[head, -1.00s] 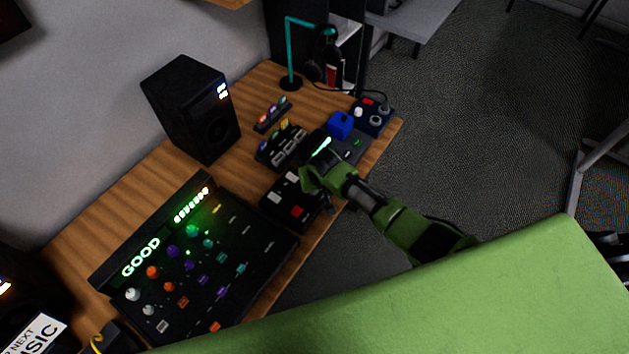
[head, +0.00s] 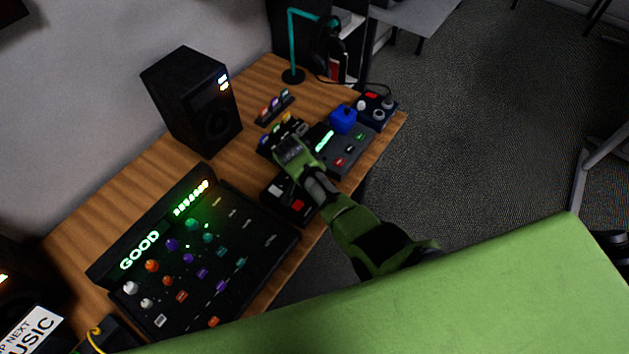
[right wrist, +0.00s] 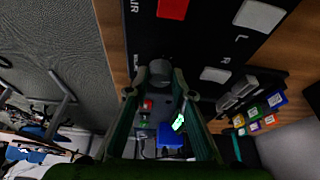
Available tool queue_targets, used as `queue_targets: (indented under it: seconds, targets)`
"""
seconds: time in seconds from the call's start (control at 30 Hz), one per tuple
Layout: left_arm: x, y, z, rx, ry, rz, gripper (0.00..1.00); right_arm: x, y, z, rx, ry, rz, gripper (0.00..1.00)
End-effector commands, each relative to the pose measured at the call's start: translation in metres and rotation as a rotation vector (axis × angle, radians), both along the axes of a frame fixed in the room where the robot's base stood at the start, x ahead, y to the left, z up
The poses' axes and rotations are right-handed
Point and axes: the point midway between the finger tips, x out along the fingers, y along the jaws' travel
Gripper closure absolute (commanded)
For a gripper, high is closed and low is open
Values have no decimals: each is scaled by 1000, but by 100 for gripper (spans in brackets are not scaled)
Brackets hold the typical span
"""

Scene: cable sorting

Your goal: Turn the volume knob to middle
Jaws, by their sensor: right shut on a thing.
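The black control box (head: 270,201) with red and white buttons lies near the desk's front edge, partly covered by my right arm. In the right wrist view its panel (right wrist: 205,45) fills the top, with a round grey knob (right wrist: 160,72) at its edge. My right gripper (head: 287,157) reaches over the box from the right. In the right wrist view its fingertips (right wrist: 160,94) sit on both sides of the knob, shut on it. The knob is hidden in the head view, and its pointer mark cannot be made out. My left gripper is not in view.
A large mixer (head: 185,285) with a lit "GOOD" display lies to the left. A black speaker (head: 190,100) stands behind. A grey box (head: 345,150) with a blue block (head: 343,119) sits to the right, close to my arm. Open floor lies right of the desk.

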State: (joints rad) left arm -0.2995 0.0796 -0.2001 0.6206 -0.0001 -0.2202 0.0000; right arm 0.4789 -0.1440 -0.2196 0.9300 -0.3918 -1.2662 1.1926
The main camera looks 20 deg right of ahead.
Motion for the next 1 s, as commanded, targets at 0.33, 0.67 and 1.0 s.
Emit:
queue_targets:
  seconds: [0.33,0.67,1.0]
  targets:
    - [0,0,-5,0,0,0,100,0,0,-1,1,2,-63,99]
    - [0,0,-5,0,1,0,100,0,0,0,0,1,-64,99]
    - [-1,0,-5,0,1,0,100,0,0,0,0,1,-63,61]
